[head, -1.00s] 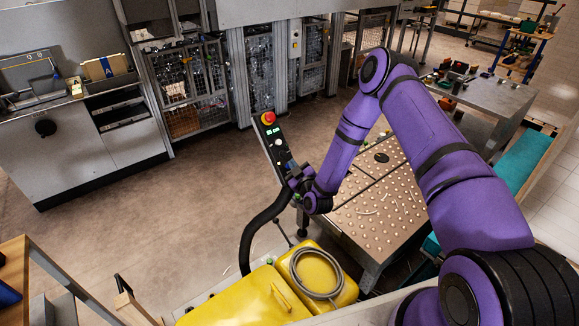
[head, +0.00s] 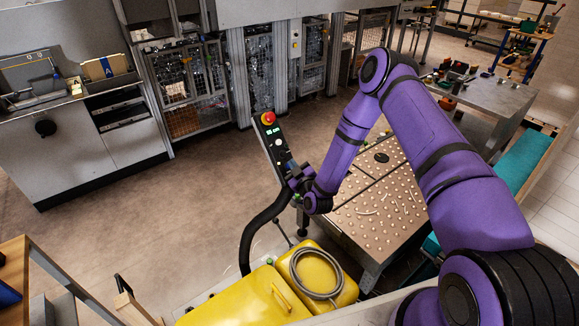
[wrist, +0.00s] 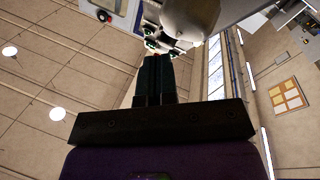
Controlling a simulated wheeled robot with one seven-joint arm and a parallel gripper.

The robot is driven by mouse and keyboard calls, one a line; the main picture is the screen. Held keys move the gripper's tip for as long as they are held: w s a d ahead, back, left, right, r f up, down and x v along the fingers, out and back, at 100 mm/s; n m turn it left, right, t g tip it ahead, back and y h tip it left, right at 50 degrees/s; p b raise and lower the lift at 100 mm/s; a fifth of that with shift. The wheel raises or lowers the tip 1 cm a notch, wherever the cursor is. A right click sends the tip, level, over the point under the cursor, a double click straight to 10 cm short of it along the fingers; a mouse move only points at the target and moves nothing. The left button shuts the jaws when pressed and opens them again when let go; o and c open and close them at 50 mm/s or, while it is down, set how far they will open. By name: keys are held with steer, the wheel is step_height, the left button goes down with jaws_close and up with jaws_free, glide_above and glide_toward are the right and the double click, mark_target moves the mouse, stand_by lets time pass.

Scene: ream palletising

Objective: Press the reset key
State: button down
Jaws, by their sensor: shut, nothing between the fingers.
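A slim dark control panel (head: 277,150) stands tilted on a curved black post (head: 252,233) in the head view. It carries a red stop button (head: 268,118) on top, a small lit display and several small keys. I cannot tell which key is the reset key. My gripper (head: 292,178) is at the panel's lower end, close to its face; contact is not clear. In the wrist view its dark fingers (wrist: 154,75) are together with nothing between them. Their tips point at a partly seen dark part with small green lights, and the touched spot is hidden.
Yellow covers (head: 245,302) with a coiled grey hose (head: 314,273) lie below the panel. A studded metal table (head: 375,215) is right of it, under my arm. A grey cabinet (head: 90,150) and fenced cages (head: 190,90) stand behind.

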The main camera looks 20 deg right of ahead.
steer(key=shift+w+a+f, duration=0.1)
steer(key=shift+w, duration=0.05)
stand_by(0.7)
steer(key=shift+w+f, duration=0.15)
steer(key=shift+w, duration=0.05)
steer(key=shift+w+a+f, duration=0.2)
steer(key=shift+w+f, duration=0.1)
stand_by(1.0)
steer(key=shift+s+r, duration=0.1)
steer(key=shift+s+d+r, duration=0.25)
steer(key=shift+s+r, duration=0.25)
steer(key=shift+s, duration=0.05)
stand_by(0.3)
steer(key=shift+s+d+r, duration=0.4)
steer(key=shift+s+r, duration=0.4)
steer(key=shift+s, duration=0.1)
steer(key=shift+s+d+r, duration=0.35)
steer(key=shift+s+r, duration=0.45)
steer(key=shift+s, duration=0.05)
